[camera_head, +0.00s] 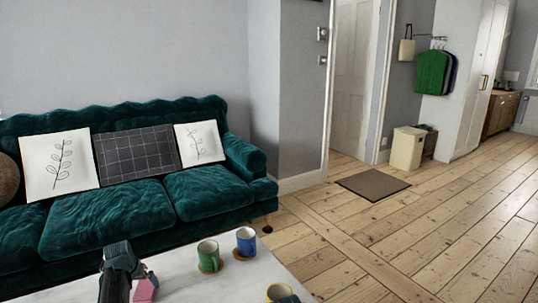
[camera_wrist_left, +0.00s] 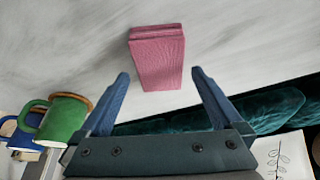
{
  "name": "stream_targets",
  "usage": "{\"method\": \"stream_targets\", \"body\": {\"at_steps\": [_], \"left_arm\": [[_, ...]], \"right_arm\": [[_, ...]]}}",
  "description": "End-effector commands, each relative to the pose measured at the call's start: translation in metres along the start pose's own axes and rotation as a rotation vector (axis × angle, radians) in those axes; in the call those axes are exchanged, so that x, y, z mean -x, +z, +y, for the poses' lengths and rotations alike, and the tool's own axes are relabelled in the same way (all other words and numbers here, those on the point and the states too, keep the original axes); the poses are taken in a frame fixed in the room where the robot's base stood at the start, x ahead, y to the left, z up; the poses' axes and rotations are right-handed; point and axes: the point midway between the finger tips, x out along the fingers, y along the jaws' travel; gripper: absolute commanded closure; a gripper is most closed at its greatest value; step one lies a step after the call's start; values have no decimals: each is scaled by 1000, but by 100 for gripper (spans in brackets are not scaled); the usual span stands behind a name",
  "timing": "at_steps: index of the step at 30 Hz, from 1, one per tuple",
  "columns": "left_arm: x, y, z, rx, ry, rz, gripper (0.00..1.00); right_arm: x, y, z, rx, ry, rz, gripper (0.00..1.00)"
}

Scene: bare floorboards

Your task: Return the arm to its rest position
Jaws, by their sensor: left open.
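My left gripper (camera_head: 128,262) reaches in over the near-left part of the white table and is open. In the left wrist view its two blue fingers (camera_wrist_left: 158,88) are spread apart with nothing between them. A pink block (camera_wrist_left: 157,58) lies on the table just beyond the fingertips, apart from them. In the head view the pink block (camera_head: 145,289) shows partly, beside the gripper. My right gripper is not in either view.
On the table (camera_head: 195,287) stand a green mug (camera_head: 208,256) and a blue mug (camera_head: 246,241) on coasters, and a yellow mug (camera_head: 281,293) at the bottom edge. A green sofa (camera_head: 110,216) with cushions stands behind. The floorboards (camera_head: 355,230) to the right are mostly clear.

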Motion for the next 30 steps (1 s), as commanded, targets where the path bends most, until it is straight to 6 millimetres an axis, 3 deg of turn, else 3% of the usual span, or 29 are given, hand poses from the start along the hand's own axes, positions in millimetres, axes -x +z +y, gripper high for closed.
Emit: {"method": "stream_targets", "body": {"at_steps": [1, 3, 11, 23, 30], "left_arm": [[-14, 1, 0, 0, 0, 0, 0], [-23, 1, 0, 0, 0, 0, 0], [-41, 0, 0, 0, 0, 0, 0], [-38, 1, 0, -1, 0, -1, 0], [-12, -1, 0, 0, 0, 0, 0]], "right_arm": [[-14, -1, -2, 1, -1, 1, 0], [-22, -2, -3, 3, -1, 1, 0], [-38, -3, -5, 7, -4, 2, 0], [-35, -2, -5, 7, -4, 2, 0], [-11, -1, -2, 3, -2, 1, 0]]}}
